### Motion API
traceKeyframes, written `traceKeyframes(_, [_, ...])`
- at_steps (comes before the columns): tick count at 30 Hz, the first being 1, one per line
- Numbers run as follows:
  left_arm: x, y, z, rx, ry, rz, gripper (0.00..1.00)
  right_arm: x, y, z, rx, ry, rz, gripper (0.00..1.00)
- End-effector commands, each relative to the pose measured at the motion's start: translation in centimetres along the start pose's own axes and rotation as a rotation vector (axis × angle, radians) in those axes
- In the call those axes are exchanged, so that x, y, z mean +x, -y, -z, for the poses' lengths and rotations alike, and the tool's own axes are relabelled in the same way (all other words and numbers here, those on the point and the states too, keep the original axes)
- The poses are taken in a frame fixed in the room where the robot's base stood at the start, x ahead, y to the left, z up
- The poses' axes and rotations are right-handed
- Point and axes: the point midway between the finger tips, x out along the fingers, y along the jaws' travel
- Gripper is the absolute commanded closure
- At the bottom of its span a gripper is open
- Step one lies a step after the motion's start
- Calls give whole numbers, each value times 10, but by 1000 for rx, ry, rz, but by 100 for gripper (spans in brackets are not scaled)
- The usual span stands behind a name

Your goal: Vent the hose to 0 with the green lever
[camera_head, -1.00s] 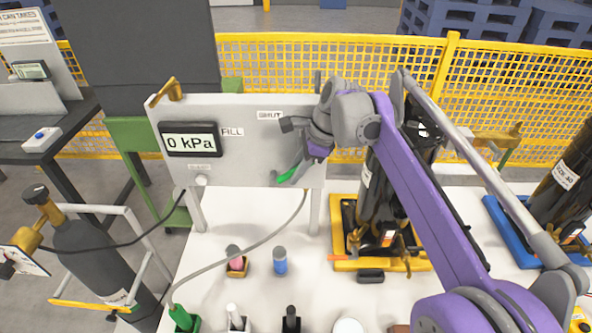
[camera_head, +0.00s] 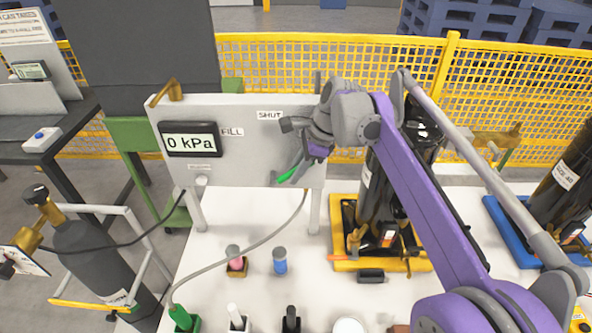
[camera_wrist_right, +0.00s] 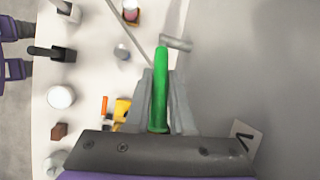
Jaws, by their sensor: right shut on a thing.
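The green lever (camera_head: 289,173) is on the white panel (camera_head: 235,165), at its lower right. It slants down to the left in the head view. My right gripper (camera_head: 304,168) is at the panel and shut on the lever. In the right wrist view the lever (camera_wrist_right: 161,90) lies between the two grey fingers (camera_wrist_right: 161,105), its free length pointing away from the palm. The display (camera_head: 191,141) on the panel reads 0 kPa. The grey hose (camera_head: 262,240) runs from below the lever down to a green fitting (camera_head: 183,318) at the table's front. My left gripper is out of view.
A black cylinder (camera_head: 378,195) stands in a yellow tray (camera_head: 345,264) right of the panel. Small bottles, including a blue one (camera_head: 280,262), stand on the white table below. A yellow mesh fence (camera_head: 270,60) runs behind.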

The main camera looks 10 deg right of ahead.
Motion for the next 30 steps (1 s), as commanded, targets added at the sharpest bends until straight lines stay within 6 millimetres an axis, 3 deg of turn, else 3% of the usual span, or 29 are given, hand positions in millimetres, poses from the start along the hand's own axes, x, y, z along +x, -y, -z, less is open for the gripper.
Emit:
traceKeyframes(19, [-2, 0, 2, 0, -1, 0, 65, -2, 1, -2, -2, -15, -2, 100])
traceKeyframes(30, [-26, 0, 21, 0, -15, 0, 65, -9, 5, -19, -26, -208, -36, 100])
